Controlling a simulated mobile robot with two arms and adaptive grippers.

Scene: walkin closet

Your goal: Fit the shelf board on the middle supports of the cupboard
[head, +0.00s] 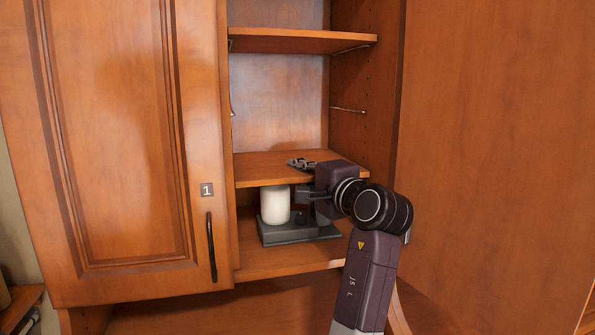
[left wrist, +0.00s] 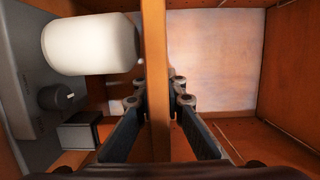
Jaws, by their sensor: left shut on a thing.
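The brown shelf board (head: 262,168) lies roughly level inside the open cupboard (head: 386,75). My left gripper (head: 306,181) is shut on its front edge, one finger above and one below. In the left wrist view the board (left wrist: 155,45) runs edge-on between the fingers (left wrist: 159,98). The middle supports show as a thin wire on the right wall (head: 348,110) and one on the left wall (head: 232,106), above the board. Nothing rests on them. Whether the board touches lower supports cannot be told. My right gripper is not in view.
An upper shelf (head: 300,41) sits above the middle supports. Below the board, a white cylinder (head: 275,205) stands on a dark grey device (head: 290,236) on the cupboard floor, close under the board. A closed door (head: 120,140) marked 1 is at left. The space above the board is free.

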